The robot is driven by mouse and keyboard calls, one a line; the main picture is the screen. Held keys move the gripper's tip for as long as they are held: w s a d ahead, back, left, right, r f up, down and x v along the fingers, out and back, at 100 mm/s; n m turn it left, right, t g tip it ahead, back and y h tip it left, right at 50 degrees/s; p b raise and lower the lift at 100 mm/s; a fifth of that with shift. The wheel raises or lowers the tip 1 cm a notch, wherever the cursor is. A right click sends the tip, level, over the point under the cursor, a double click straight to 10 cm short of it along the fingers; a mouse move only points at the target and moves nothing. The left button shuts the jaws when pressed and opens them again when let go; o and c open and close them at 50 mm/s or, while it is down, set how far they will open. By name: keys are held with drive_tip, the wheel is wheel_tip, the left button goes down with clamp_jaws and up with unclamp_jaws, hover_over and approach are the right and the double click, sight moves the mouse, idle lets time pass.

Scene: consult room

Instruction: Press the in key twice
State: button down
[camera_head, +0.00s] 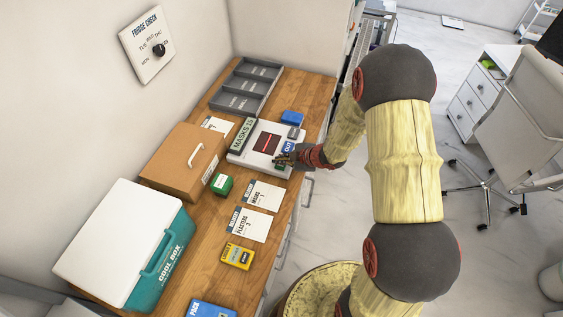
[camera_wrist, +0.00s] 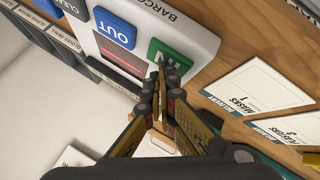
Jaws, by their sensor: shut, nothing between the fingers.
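A white barcode device (camera_head: 240,157) lies on the wooden counter, with a dark scan window (camera_head: 266,143) crossed by a red line and a display (camera_head: 243,134) reading MASKS 15. Its blue OUT key (camera_head: 288,146) shows clear. The green IN key (camera_wrist: 169,54) is in the wrist view, its near edge partly covered by my fingers; in the head view it is mostly hidden by my gripper (camera_head: 284,158). In the wrist view my gripper (camera_wrist: 161,71) is shut and empty, fingertips at the IN key's near edge. I cannot tell whether they touch it.
A grey divided tray (camera_head: 241,107) stands behind the device. A brown box (camera_head: 165,178), a small green box (camera_head: 222,185), white cards (camera_head: 263,195), a yellow box (camera_head: 237,256) and a cool box (camera_head: 105,240) stand nearer. A blue item (camera_head: 292,118) lies beside the device.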

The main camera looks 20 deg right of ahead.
drive_tip(key=shift+r+p, duration=0.7)
drive_tip(key=shift+r, duration=0.2)
wheel_tip(320, 180, up, 5)
drive_tip(key=p, duration=0.4)
drive_tip(key=shift+p, duration=0.3)
idle(1.4)
